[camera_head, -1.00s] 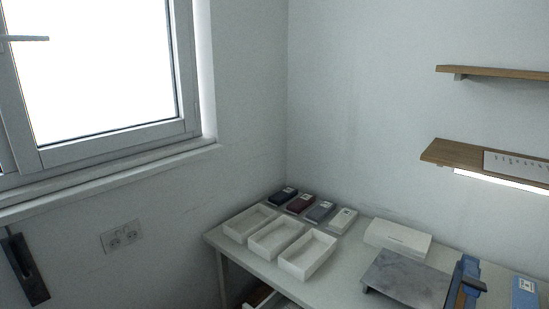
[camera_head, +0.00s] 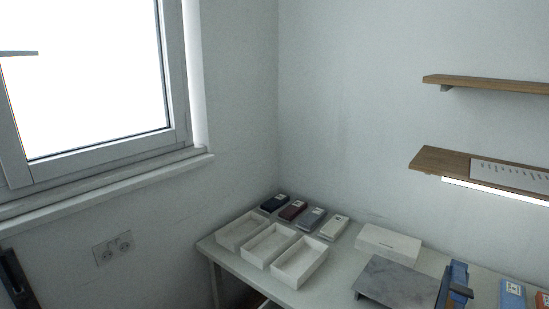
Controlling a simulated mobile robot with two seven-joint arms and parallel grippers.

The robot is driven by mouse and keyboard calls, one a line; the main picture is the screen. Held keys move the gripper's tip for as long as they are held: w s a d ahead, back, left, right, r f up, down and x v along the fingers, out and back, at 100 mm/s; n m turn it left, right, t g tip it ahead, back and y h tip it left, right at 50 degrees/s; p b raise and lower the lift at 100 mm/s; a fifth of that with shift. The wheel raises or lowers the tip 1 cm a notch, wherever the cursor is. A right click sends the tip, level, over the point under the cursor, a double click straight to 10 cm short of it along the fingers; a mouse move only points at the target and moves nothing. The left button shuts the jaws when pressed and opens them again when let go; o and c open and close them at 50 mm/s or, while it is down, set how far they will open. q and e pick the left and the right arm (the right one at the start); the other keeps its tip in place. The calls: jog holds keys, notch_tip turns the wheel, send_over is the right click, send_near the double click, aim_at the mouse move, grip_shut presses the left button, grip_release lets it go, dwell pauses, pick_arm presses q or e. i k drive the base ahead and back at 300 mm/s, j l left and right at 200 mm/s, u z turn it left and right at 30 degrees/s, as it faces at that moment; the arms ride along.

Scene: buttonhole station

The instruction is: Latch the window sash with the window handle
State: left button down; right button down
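The window sash (camera_head: 100,155) has a pale grey frame around a bright, washed-out pane. It fills the upper left, with only its lower right part in view. The window handle (camera_head: 18,53) is a thin grey lever lying about horizontal at the left edge. Its left end is cut off by the picture edge. The sash looks close to the fixed frame at its lower right corner, but I cannot tell whether it is fully shut. Neither of my grippers shows in this view.
A sill (camera_head: 110,188) juts out below the window. A table (camera_head: 345,272) with white trays (camera_head: 300,262) and boxes stands right of centre. Two wooden shelves (camera_head: 480,84) hang at right.

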aim_at(19, 170)
jog(key=u, duration=1.35)
